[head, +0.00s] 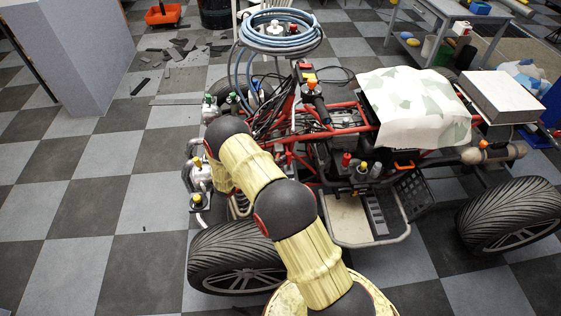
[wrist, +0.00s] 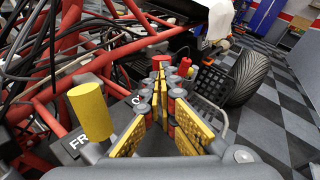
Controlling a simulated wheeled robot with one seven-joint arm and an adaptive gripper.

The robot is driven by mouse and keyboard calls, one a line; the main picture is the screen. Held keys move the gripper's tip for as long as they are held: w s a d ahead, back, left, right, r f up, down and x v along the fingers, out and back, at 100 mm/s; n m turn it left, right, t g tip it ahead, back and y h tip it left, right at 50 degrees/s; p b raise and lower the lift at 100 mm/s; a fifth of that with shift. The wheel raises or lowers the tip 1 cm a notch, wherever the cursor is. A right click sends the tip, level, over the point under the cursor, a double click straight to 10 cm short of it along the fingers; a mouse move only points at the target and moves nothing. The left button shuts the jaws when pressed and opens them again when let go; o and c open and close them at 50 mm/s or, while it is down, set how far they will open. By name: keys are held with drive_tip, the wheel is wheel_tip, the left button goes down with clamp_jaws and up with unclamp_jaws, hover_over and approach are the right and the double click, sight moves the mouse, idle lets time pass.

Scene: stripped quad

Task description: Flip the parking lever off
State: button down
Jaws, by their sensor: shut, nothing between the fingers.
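My gripper (wrist: 160,82) is shut and empty in the wrist view, its yellow-padded fingers pointing toward the rear of the quad. Close on its left stands a thick yellow cylindrical handle (wrist: 90,112) beside a black label reading "FR", the rest cut off. A red-topped control (wrist: 185,66) shows beyond the fingertips. In the head view, a red-capped control (head: 346,160) and a yellow-capped control (head: 364,168) stand on the quad's near side. Another yellow-capped control (head: 197,200) is by the front wheel. I cannot tell which is the parking lever. My arm hides the gripper in the head view.
The quad's red tube frame (wrist: 70,45) and loose black cables lie close on the left in the wrist view. The front tyre (head: 235,258) is beside my arm. A blue hose coil (head: 280,30) sits at the quad's front.

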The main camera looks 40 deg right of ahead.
drive_tip(key=a+r+p, duration=0.2)
drive_tip(key=a, duration=1.1)
drive_tip(key=shift+s+a+r, duration=0.15)
drive_tip(key=shift+a+r, duration=0.05)
